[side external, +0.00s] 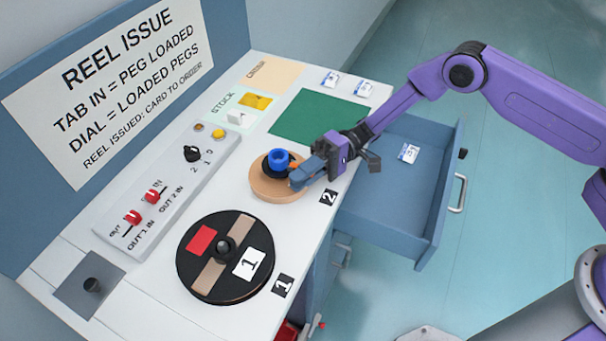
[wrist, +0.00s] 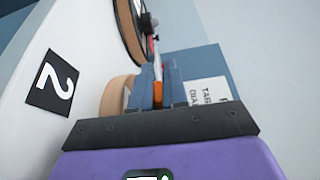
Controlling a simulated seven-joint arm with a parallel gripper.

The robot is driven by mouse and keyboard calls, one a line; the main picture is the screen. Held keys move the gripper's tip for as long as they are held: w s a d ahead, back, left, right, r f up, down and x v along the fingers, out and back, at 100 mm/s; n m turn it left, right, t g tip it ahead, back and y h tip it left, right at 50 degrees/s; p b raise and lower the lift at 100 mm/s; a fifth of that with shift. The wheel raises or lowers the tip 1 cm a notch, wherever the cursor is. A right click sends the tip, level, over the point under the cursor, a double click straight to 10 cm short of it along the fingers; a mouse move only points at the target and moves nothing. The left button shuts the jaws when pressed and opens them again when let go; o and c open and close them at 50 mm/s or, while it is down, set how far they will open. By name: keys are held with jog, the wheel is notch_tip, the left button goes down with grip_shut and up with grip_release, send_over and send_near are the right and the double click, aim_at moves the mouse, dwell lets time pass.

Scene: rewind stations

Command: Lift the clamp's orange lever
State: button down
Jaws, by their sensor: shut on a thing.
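The orange lever (wrist: 157,93) shows between my gripper's two blue fingers in the wrist view. In the side view only a small orange part of the lever (side external: 294,163) shows, beside the blue fingers. My gripper (side external: 298,179) reaches in from the right, low over the round tan base (side external: 266,188) at station 2, and is shut on the lever. The fingers hide most of the lever and the rest of the clamp.
A black reel (side external: 208,279) with a red patch and a card marked 1 lies at station 1. A grey panel (side external: 172,186) with red switches and a black dial is to the left. A blue drawer (side external: 395,195) stands open below my arm, holding a small card (side external: 408,153).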

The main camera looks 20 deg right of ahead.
aim_at(293, 161)
jog(key=m, duration=0.1)
jog(key=r+m+h, duration=0.1)
jog(key=m, duration=0.1)
jog(key=m+h, duration=0.1)
jog(key=m, duration=0.1)
jog(key=shift+w+a+r, duration=0.2)
jog(key=shift+r, duration=0.2)
jog(key=m, duration=0.1)
jog(key=h, duration=0.1)
jog(key=m+h, duration=0.1)
jog(key=shift+w+a+r+m+g, duration=0.25)
jog(key=shift+w+r+m+g, duration=0.05)
jog(key=shift+r, duration=0.05)
jog(key=shift+w+a+r+m+g+h, duration=0.2)
jog(key=shift+m+g+h, duration=0.15)
jog(key=shift+m, duration=0.35)
jog(key=shift+w+a+r+m+g+h, duration=0.15)
jog(key=shift+m+g+h, duration=0.1)
jog(key=shift+m+h, duration=0.35)
jog(key=shift+f, duration=0.1)
jog(key=c, duration=1.2)
grip_release()
jog(key=shift+d, duration=0.1)
jog(key=v, duration=1.7)
jog(key=shift+d, duration=0.2)
